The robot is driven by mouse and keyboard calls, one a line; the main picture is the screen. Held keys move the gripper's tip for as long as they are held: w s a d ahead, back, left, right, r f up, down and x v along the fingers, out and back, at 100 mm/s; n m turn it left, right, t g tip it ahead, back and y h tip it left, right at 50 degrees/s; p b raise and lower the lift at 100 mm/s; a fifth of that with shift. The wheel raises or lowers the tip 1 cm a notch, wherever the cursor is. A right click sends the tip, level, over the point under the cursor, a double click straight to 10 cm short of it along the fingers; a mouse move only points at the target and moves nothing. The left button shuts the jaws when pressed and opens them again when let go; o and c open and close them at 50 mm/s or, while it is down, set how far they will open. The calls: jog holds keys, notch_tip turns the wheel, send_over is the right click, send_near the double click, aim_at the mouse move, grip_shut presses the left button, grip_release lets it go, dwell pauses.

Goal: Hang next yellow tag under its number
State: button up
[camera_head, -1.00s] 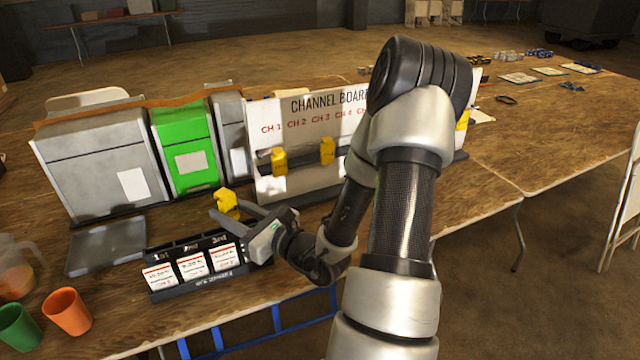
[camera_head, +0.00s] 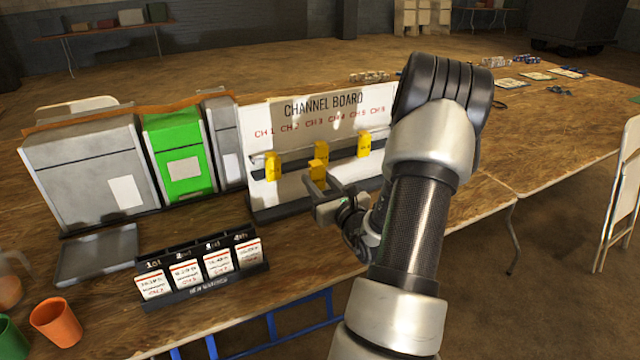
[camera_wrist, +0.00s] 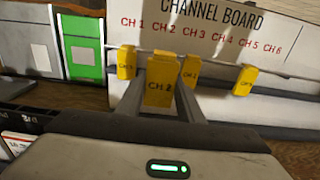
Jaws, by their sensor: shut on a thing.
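The white channel board (camera_head: 325,107) has red labels CH 1 to CH 6 above a dark rail. Yellow tags hang below CH 1 (camera_head: 272,166), about below CH 3 (camera_head: 321,150) and about below CH 5 (camera_head: 364,143). My gripper (camera_head: 316,184) is shut on another yellow tag (camera_head: 317,170), held upright in front of the board. The held tag also shows between the fingers in the wrist view (camera_wrist: 161,84), marked CH with an unclear digit. There it stands in front of the gap between the left and middle hung tags, apparently apart from the rail.
A black card holder (camera_head: 205,284) with several white cards stands at the front. Grey cabinets (camera_head: 85,170), a green cabinet (camera_head: 180,155) and a grey tray (camera_head: 97,255) are to the left. An orange cup (camera_head: 56,322) stands near the front edge.

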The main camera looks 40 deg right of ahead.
jog(key=shift+f+b+x, duration=0.2)
jog(key=shift+b+x, duration=0.15)
jog(key=shift+x, duration=1.7)
jog(key=shift+f+b+x, duration=0.2)
jog(key=shift+b+x, duration=0.2)
jog(key=shift+x, duration=1.65)
jog(key=shift+f+b+x, duration=0.2)
jog(key=shift+b+x, duration=0.15)
jog(key=shift+x, duration=1.7)
jog(key=shift+a, duration=0.15)
jog(key=o, duration=1)
jog(key=shift+o, duration=0.2)
jog(key=p+v, duration=0.1)
jog(key=v, duration=1.6)
jog(key=shift+s+p, duration=0.2)
jog(key=shift+p, duration=0.15)
